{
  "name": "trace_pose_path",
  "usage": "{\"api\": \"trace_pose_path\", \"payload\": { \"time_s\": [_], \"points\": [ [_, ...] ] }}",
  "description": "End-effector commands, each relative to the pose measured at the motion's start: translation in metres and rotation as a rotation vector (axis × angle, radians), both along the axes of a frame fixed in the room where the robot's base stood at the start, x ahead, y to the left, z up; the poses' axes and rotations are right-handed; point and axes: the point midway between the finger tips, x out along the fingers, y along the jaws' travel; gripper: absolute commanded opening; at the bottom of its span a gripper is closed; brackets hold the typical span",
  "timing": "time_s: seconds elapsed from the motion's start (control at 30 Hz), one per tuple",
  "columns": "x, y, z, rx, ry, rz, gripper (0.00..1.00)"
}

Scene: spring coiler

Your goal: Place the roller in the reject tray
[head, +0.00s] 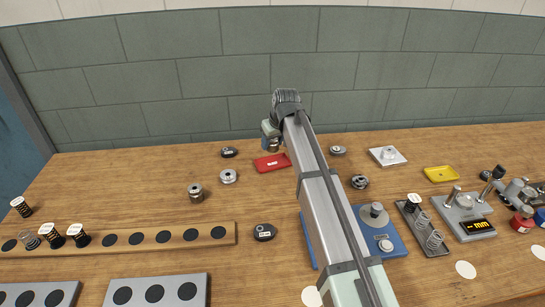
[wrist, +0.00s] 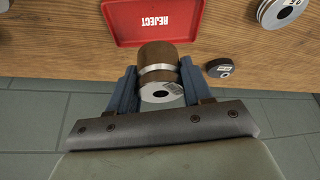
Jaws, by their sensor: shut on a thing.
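The red reject tray (head: 272,162) lies near the back of the bench, left of my arm. Its bare floor and "REJECT" label show in the wrist view (wrist: 135,18). My gripper (wrist: 159,78) is shut on the roller (wrist: 157,55), a metal cylinder with a brownish end, a pale band and a small label. In the wrist view the roller overlaps the tray's near rim; I cannot tell its height above it. In the head view my gripper (head: 270,140) is just behind the tray, and the roller is mostly hidden there.
A dark labelled disc (wrist: 218,68) lies beside the tray. Metal rollers (head: 228,177) stand in front of it to the left. A yellow tray (head: 441,174) lies far right. The blue machine base (head: 393,240) sits under my arm. The tiled wall (head: 200,80) is close behind.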

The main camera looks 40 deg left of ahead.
Motion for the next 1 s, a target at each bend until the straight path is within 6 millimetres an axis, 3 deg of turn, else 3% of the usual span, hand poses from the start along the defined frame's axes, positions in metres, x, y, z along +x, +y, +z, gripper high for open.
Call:
{"api": "trace_pose_path", "payload": {
  "time_s": [0.1, 0.57, 1.0],
  "points": [
    [0.0, 0.0, -0.018, 0.0, 0.001, 0.0, 0.02],
    [0.0, 0.0, -0.06, 0.001, 0.0, 0.001, 0.02],
    [0.0, 0.0, -0.065, 0.001, 0.0, 0.001, 0.02]
  ]
}}
